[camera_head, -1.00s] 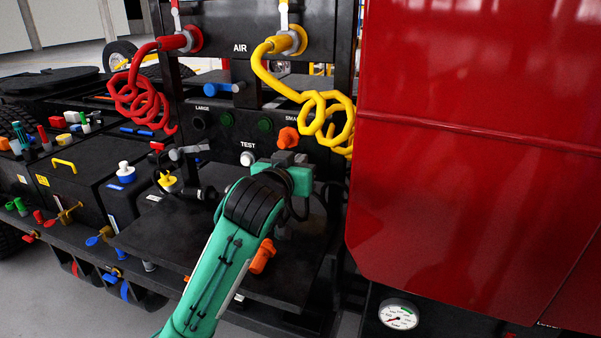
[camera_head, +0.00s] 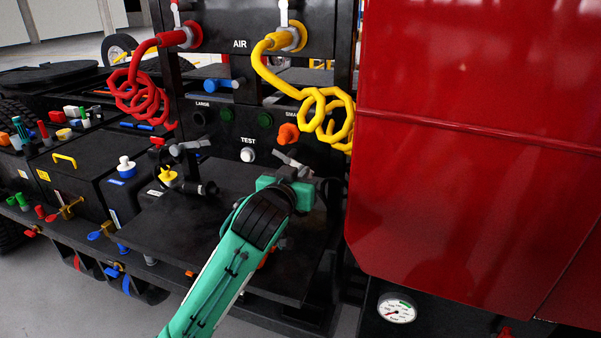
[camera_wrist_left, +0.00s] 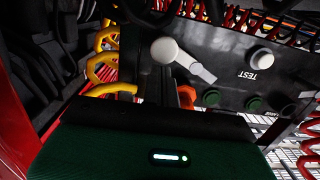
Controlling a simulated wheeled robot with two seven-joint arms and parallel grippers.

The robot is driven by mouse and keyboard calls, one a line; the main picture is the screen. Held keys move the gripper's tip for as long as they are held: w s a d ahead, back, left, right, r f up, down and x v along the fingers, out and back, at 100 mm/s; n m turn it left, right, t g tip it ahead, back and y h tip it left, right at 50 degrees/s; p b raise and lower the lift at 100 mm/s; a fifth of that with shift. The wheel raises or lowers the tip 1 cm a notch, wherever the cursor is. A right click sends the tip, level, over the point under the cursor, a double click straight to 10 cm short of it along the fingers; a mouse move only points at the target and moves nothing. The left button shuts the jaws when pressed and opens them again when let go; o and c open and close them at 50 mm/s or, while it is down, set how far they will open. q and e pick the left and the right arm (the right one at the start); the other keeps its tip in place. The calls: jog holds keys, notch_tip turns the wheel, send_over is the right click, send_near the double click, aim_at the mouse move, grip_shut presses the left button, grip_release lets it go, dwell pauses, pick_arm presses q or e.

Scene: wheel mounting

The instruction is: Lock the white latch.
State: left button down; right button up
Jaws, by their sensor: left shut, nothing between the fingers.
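A pale grey-white lever latch (camera_head: 284,158) sits on the black panel below the orange knob and right of the TEST button. It shows larger in the left wrist view, with a round white hub (camera_wrist_left: 167,50) and a short arm slanting down to the right. My left gripper (camera_head: 291,172) is just in front of and below the latch, its fingers shut and empty. In the left wrist view the dark fingers (camera_wrist_left: 166,88) point up close to the hub; I cannot tell whether they touch it. My right gripper is not in view.
The white TEST button (camera_head: 248,155) and orange knob (camera_head: 288,134) are close by. Yellow (camera_head: 322,112) and red (camera_head: 140,95) coiled hoses hang above. A large red panel (camera_head: 470,150) blocks the right side. A dark shelf (camera_head: 190,235) lies below.

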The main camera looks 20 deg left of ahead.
pick_arm(q)
jog(key=shift+f+m+p, duration=0.3)
jog(key=shift+m+p, duration=0.05)
jog(key=shift+m, duration=0.25)
jog(key=shift+a+f+m+t+y+p, duration=0.2)
jog(key=shift+a+f+m+p, duration=0.45)
jog(key=shift+m, duration=1.2)
jog(key=shift+a+f+m+y+p, duration=0.35)
jog(key=shift+f+m+p, duration=0.6)
jog(key=shift+m, duration=0.85)
jog(key=shift+a+f+m+t+y+p, duration=0.1)
jog(key=shift+a+f+m+y+p, duration=0.5)
jog(key=shift+m, duration=1.25)
jog(key=shift+d+f+h+p, duration=0.15)
jog(key=shift+d+h+p, duration=0.05)
jog(key=shift+h+p, duration=0.15)
